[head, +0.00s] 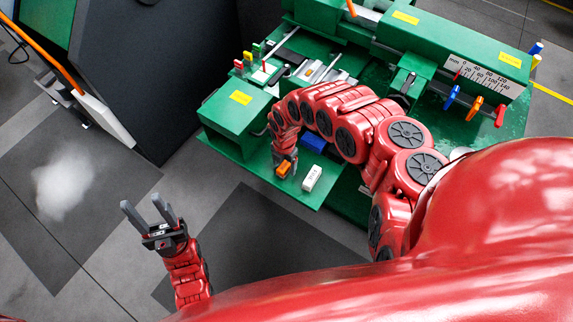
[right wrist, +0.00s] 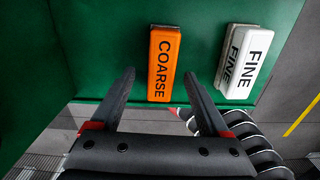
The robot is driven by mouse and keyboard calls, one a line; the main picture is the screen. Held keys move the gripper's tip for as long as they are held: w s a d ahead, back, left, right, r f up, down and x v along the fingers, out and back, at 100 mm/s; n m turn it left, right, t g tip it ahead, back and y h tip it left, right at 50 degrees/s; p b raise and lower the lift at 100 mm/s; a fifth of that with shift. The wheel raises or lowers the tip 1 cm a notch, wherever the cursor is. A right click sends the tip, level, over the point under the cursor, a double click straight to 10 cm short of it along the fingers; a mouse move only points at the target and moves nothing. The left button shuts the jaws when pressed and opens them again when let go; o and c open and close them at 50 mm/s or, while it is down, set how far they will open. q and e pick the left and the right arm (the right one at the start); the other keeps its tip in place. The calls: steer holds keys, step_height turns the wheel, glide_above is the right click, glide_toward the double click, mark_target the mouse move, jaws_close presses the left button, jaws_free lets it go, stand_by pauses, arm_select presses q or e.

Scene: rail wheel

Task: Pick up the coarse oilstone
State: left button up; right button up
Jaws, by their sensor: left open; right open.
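The coarse oilstone (right wrist: 163,64) is an orange block with "COARSE" in black letters, lying on a green surface in the right wrist view. In the head view the coarse oilstone (head: 283,168) is partly hidden by my right gripper (head: 285,158), which is over it. In the right wrist view my right gripper (right wrist: 157,85) is open and empty, its fingers pointing toward the orange block, one finger to each side of its near end. My left gripper (head: 160,208) is open and empty over the floor at the left.
A white fine oilstone (right wrist: 243,62) lies just right of the orange one; it also shows in the head view (head: 312,178). A blue block (head: 313,143) sits behind them. The green machine (head: 235,110) rises behind the ledge. The ledge's front edge is close to the stones.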

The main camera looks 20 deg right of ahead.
steer(key=shift+d+f, duration=0.1)
steer(key=shift+f, duration=0.6)
jaws_close()
